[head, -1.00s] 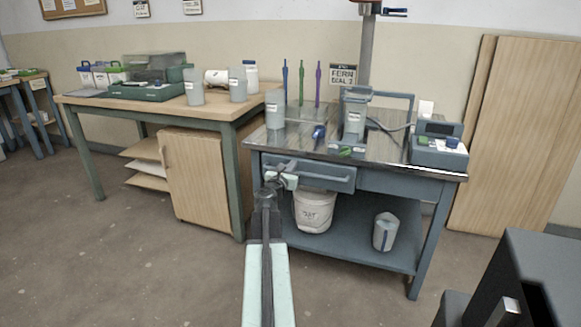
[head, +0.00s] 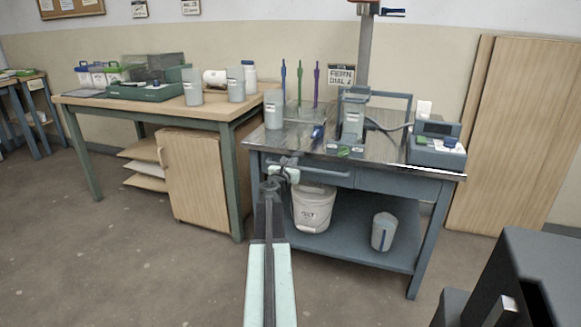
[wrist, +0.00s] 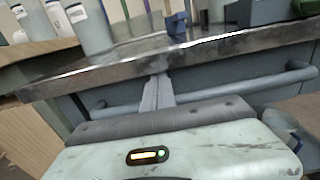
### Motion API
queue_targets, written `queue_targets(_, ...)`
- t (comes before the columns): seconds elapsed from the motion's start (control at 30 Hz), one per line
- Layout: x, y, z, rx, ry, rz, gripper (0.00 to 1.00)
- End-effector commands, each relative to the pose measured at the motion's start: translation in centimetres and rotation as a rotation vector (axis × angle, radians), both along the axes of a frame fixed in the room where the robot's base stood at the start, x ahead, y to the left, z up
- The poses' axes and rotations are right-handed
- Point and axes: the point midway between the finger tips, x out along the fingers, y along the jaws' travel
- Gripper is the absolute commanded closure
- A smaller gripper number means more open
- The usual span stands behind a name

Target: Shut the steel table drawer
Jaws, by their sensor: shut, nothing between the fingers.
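The steel table (head: 385,153) has a shiny top and a blue-grey frame. Its drawer (head: 335,179) is under the left part of the top, and its front looks about level with the frame beside it. The bar handle (head: 318,171) runs across the drawer front; in the wrist view the handle (wrist: 215,91) spans both sides of my fingers. My gripper (head: 285,163) is shut and empty at the left part of the drawer. In the wrist view its fingertips (wrist: 158,80) point at the drawer front just under the table edge; contact cannot be told.
A white bucket (head: 313,208) and a pale jug (head: 383,231) stand on the lower shelf. A beaker (head: 274,109), a scale (head: 437,145) and other tools stand on the table top. A wooden workbench (head: 150,105) is at the left. The floor in front is clear.

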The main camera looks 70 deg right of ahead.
Motion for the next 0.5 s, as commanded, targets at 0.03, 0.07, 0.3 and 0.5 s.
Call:
queue_targets(0.03,0.1,-0.8,0.3,-0.004,0.008,0.003,1.0)
queue_targets(0.07,0.1,-0.7,0.4,-0.004,0.008,0.004,1.0)
queue_targets(0.3,0.0,4.4,0.3,-0.004,0.004,0.006,1.0)
queue_targets(0.5,-0.5,10.0,0.2,-0.003,0.002,0.004,1.0)
